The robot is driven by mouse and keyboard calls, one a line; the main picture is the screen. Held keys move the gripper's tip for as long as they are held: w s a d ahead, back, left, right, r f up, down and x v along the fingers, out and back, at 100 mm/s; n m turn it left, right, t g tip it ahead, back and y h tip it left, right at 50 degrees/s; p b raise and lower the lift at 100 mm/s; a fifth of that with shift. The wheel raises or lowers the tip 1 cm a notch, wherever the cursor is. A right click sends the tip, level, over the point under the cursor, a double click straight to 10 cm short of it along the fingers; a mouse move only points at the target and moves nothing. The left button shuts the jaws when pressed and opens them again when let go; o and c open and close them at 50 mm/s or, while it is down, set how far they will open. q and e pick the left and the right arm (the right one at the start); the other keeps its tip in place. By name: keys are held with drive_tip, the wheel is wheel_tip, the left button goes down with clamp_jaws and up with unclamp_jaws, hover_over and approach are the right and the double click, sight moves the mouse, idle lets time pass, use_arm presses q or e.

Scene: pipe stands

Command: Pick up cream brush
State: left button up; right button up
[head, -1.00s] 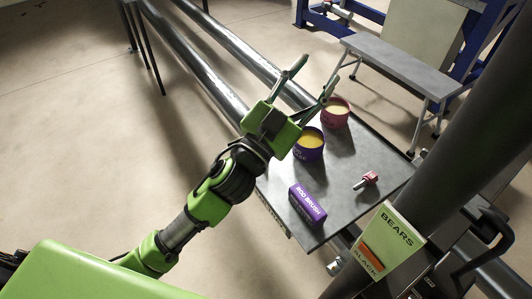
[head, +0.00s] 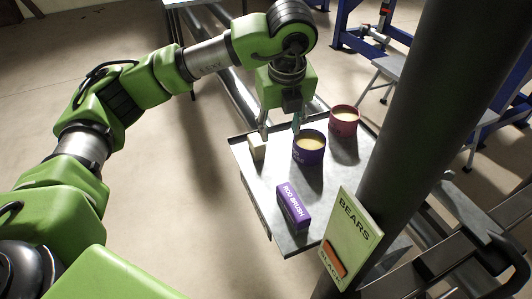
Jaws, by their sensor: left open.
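A small cream block (head: 257,148), which looks like the cream brush, lies near the far left edge of the grey tray table. My left gripper (head: 280,129) points down over the far end of the tray. Its fingers are spread and empty. Its left finger comes down close by the cream block, and I cannot tell whether they touch. Its right finger is close to the purple tub. My right gripper is not in view.
A purple tub (head: 309,149) and a pinkish-red tub (head: 344,122) stand right of the gripper. A purple "ROD BRUSH" box (head: 293,206) lies nearer. The tray table (head: 262,190) is clear between.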

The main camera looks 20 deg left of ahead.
use_arm(q)
drive_tip(key=a+r+n+y, duration=0.1)
drive_tip(key=a+r+y, duration=0.1)
drive_tip(key=a, duration=0.2)
hover_over(256, 140)
drive_tip(key=s+d, duration=0.1)
drive_tip(key=d, duration=0.1)
drive_tip(key=f, duration=0.6)
drive_tip(key=shift+s+a+f, duration=0.1)
drive_tip(key=shift+a+f, duration=0.1)
drive_tip(key=shift+f, duration=0.05)
drive_tip(key=shift+a+f, duration=0.15)
drive_tip(key=shift+f, duration=0.4)
drive_tip(key=p+x, duration=0.2)
drive_tip(key=x, duration=0.2)
drive_tip(key=shift+f, duration=0.1)
drive_tip(key=shift+w+a+f, duration=0.2)
drive_tip(key=shift+w+f, duration=0.05)
drive_tip(key=shift+f, duration=0.25)
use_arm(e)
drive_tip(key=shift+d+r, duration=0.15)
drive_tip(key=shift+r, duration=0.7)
use_arm(q)
drive_tip(key=c, duration=1.2)
